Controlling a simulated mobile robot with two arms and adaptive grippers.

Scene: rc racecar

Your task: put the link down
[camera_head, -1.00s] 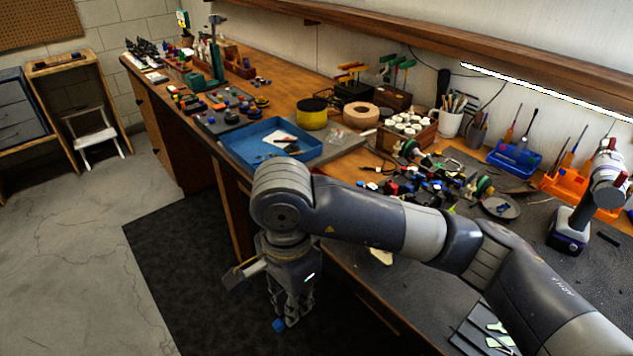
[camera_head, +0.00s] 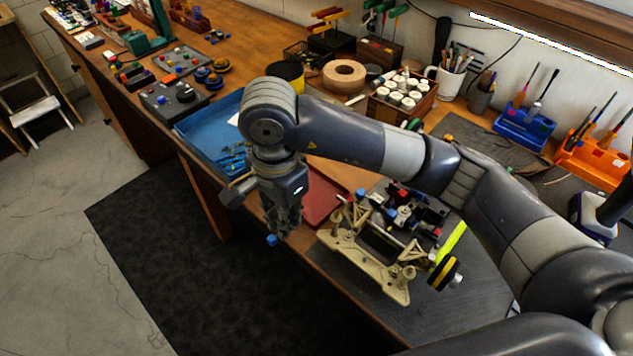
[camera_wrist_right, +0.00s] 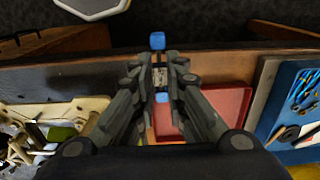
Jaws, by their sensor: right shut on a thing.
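My right gripper (camera_head: 281,226) points down by the front edge of the workbench. It is shut on the link (camera_wrist_right: 160,76), a short piece with blue ends. One blue end (camera_head: 272,240) sticks out below the fingers in the head view. In the wrist view the link sits between the fingertips (camera_wrist_right: 160,70), over the wooden bench edge, with a blue end at each side of the grip. The fingers hide part of the link. My left gripper is not in view.
A red tray (camera_head: 322,196) lies beside the gripper, with a blue tray (camera_head: 196,138) to its left. A tan car chassis (camera_head: 366,264) with a yellow-and-black wheel part (camera_head: 444,274) stands at right. Dark mat (camera_head: 150,250) covers the floor in front.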

